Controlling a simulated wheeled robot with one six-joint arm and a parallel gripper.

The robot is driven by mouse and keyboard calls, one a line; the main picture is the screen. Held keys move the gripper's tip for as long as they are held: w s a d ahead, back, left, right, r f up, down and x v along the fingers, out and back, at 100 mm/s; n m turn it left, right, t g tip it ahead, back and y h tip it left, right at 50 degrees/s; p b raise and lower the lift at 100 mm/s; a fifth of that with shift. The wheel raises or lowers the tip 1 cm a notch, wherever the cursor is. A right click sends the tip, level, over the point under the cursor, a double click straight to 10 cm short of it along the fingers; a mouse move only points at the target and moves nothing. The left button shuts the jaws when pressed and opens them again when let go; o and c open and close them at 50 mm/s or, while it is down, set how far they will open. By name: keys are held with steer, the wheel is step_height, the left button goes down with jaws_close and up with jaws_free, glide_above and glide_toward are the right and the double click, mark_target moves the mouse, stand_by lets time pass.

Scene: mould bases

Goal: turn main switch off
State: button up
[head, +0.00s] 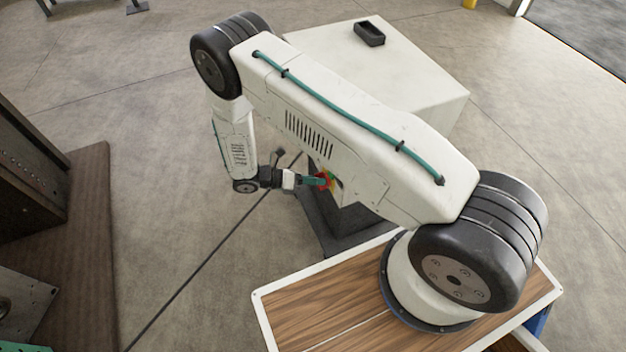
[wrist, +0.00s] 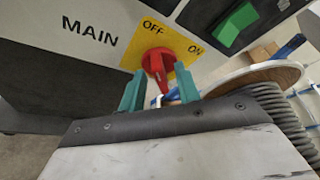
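The main switch is a red rotary knob (wrist: 157,63) on a yellow plate (wrist: 178,42) marked OFF and ON, with MAIN printed to its left in the wrist view. The narrow grip of the knob points down toward my gripper in that view. My gripper (wrist: 159,72) has its two teal fingers apart, one on each side of the knob, with gaps beside the narrow grip. Whether a fingertip touches the knob, I cannot tell. In the head view, my gripper (head: 314,181) reaches the red knob (head: 326,180) on the cabinet's side, partly hidden behind my arm.
A green button (wrist: 236,24) sits right of the plate. The white cabinet (head: 425,75) carries a small black tray (head: 369,33) on top. Open concrete floor (head: 190,270) lies left of the cabinet.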

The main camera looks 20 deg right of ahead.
steer(key=v, duration=0.7)
steer(key=shift+a, duration=0.35)
steer(key=shift+w, duration=0.15)
